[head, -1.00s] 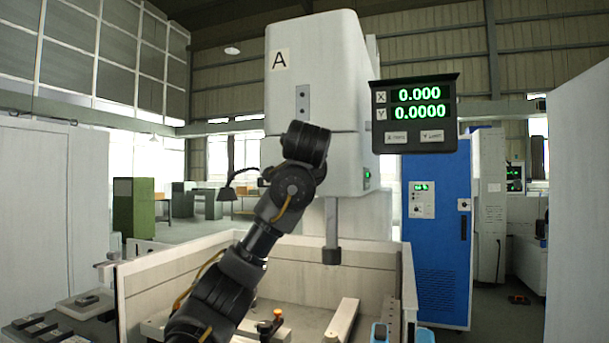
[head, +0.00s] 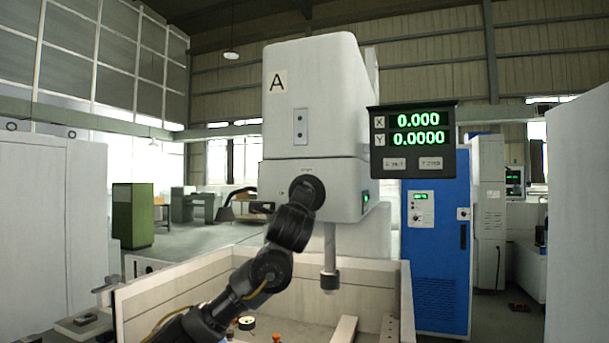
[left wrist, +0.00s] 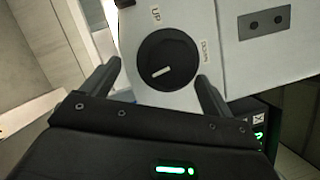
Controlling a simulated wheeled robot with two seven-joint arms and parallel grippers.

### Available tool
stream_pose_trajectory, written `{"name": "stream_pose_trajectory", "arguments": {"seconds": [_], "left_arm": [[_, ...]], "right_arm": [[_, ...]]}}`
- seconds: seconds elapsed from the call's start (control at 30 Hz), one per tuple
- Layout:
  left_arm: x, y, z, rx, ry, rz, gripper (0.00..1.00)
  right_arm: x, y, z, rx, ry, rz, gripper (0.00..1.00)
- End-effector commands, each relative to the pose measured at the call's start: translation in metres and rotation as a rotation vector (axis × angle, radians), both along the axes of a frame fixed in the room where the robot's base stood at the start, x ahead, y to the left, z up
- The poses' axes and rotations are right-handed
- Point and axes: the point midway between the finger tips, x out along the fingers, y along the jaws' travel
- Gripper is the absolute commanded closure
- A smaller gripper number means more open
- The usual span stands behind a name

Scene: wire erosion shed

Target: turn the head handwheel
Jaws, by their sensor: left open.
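The head handwheel is a black round knob (left wrist: 167,60) with a white pointer line. UP and DOWN are printed beside it on the grey machine head (head: 315,95). In the head view the handwheel (head: 307,188) shows low on the front of the machine head, partly covered by my left wrist. My left gripper (left wrist: 158,72) is open, with one finger on either side of the knob in the left wrist view. The right finger appears close to the knob's edge; I cannot tell whether it touches. In the head view my left gripper is hidden. My right gripper is not in view.
The readout box (head: 414,141) sticks out right of the machine head. A spindle (head: 330,262) hangs below it over the open-topped work tank (head: 180,290). A blue cabinet (head: 435,270) stands to the right. A pale panel (head: 580,220) is at the far right.

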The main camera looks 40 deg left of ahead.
Motion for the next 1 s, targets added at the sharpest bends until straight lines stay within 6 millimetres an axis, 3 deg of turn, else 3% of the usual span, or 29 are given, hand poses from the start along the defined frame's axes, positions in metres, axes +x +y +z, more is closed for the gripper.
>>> {"name": "stream_pose_trajectory", "arguments": {"seconds": [0.03,0.1,0.3,0.4,0.73,1.0], "left_arm": [[-0.002,0.006,0.008,0.141,0.056,0.002,0.13],[-0.006,0.008,0.001,0.346,0.123,-0.001,0.13],[-0.027,-0.001,-0.013,0.845,0.265,0.003,0.13],[-0.035,-0.007,-0.019,0.981,0.293,0.007,0.13],[-0.033,-0.008,-0.018,1.049,0.304,0.014,0.13],[0.007,0.007,0.005,1.046,0.306,0.016,0.13]], "right_arm": [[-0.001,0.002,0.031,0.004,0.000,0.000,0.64],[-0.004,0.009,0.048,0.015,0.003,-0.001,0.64],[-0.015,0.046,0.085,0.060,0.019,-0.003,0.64],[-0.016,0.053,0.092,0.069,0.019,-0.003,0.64],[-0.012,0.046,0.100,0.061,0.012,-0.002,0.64],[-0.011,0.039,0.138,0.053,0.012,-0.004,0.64]]}}
